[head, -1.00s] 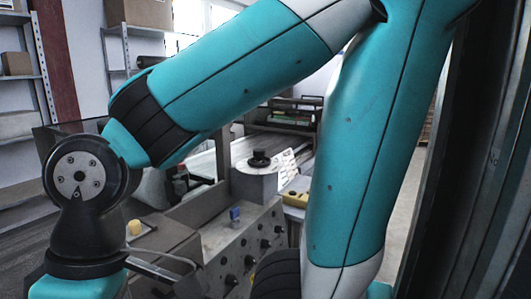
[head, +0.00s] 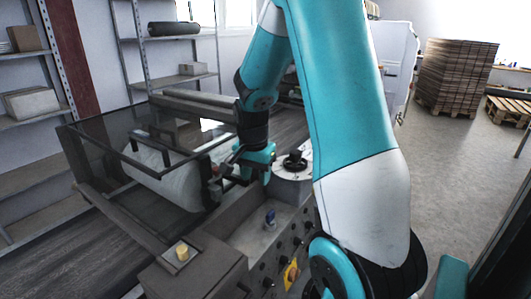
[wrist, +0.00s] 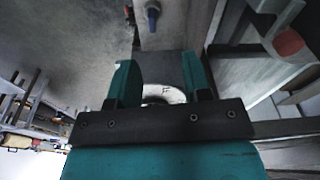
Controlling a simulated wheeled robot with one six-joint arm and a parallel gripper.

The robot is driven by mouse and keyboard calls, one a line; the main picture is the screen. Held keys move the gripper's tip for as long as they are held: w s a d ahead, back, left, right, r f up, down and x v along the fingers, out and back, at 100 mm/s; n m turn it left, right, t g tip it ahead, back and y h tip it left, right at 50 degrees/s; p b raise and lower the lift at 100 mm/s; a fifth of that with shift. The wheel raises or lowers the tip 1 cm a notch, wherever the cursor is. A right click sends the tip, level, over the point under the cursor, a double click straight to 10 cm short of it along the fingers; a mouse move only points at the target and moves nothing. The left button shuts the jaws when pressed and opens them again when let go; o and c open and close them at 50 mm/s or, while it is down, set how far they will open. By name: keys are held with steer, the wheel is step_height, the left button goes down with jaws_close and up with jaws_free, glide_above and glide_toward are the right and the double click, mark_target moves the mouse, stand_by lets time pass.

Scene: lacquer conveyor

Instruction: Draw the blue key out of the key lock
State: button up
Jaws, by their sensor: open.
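The blue key (head: 270,217) stands in the key lock on the grey control console in the head view. It also shows at the top of the wrist view (wrist: 153,12). My gripper (wrist: 160,75) is open, with a teal finger on each side and nothing held between them. In the head view my gripper (head: 256,168) is behind the key, beside the round dial. The key is beyond the fingertips and not touched in the wrist view. The lock's opening is too small to make out.
A round white dial with a black knob (head: 294,163) is close to my gripper. A dark glass guard (head: 160,150) stands to the left. A yellow button (head: 182,252) sits on the grey box in front. Black knobs line the console's face. Open floor is at the right.

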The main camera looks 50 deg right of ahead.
mark_target(270, 212)
steer(key=shift+m, duration=0.9)
steer(key=d+f+p, duration=0.1)
steer(key=d+f, duration=0.1)
steer(key=f, duration=0.3)
steer(key=d+f+p, duration=0.1)
steer(key=d+f, duration=0.1)
steer(key=f, duration=0.4)
steer(key=d+f+p, duration=0.1)
steer(key=f, duration=0.5)
steer(key=shift+s+d+f, duration=0.25)
steer(key=shift+s+d, duration=0.05)
steer(key=shift+d, duration=0.1)
jaws_close()
